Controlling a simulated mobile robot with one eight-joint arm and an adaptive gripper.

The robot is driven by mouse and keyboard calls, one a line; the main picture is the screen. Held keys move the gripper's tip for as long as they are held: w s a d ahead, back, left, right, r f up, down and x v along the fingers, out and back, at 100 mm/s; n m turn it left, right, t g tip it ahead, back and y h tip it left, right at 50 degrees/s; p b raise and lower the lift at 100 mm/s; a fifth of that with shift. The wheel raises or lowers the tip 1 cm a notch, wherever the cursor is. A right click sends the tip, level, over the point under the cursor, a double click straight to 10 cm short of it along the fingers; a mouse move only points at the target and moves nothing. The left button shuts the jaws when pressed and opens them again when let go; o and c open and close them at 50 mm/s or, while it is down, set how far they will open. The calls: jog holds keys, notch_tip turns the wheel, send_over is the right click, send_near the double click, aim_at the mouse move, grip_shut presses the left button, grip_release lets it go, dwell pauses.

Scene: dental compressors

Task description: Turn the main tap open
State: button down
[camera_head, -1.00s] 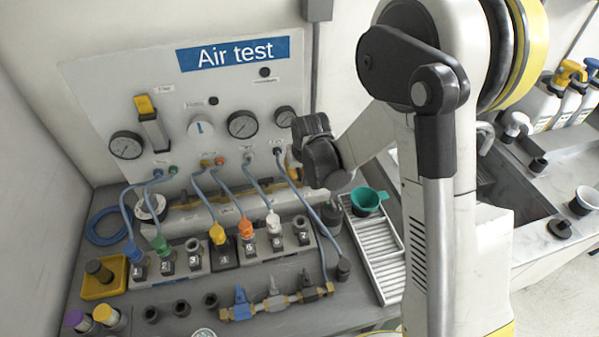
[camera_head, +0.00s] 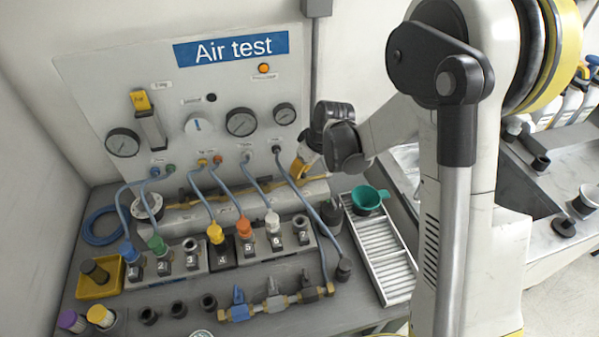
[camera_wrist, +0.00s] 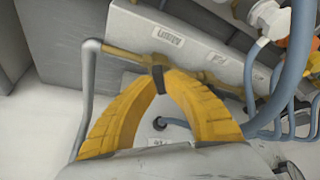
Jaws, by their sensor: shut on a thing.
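The main tap appears to be the small dark fitting (camera_wrist: 158,62) on the brass pipe (camera_wrist: 125,52) in the wrist view. My gripper (camera_wrist: 158,78) has its two yellow curved fingers closed around the tap, with the tips meeting there. In the head view my gripper (camera_head: 297,172) is at the right end of the long grey block behind the row of numbered fittings. The tap itself is hidden there by my gripper, so its exact angle cannot be told.
The Air test panel (camera_head: 80,90) stands behind, with gauges and a lit orange lamp (camera_head: 263,68). Blue hoses (camera_head: 300,190) run close by to numbered fittings. A green funnel (camera_head: 366,198) and white slotted tray (camera_head: 380,255) lie right. A grey pipe (camera_wrist: 88,95) passes beside my fingers.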

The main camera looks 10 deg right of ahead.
jog(key=n+g, duration=0.1)
jog(key=n, duration=0.1)
jog(key=n+y, duration=0.1)
jog(key=n, duration=0.2)
jog(key=shift+w+n+g+b, duration=0.1)
jog(key=shift+n+g+b, duration=0.2)
jog(key=shift+g+b, duration=0.1)
jog(key=n+g, duration=0.1)
jog(key=n, duration=0.1)
jog(key=n+g, duration=0.1)
jog(key=n, duration=0.2)
jog(key=shift+y, duration=0.4)
jog(key=shift+n, duration=0.3)
jog(key=c, duration=1.5)
grip_release()
jog(key=shift+o, duration=0.2)
jog(key=v, duration=1.2)
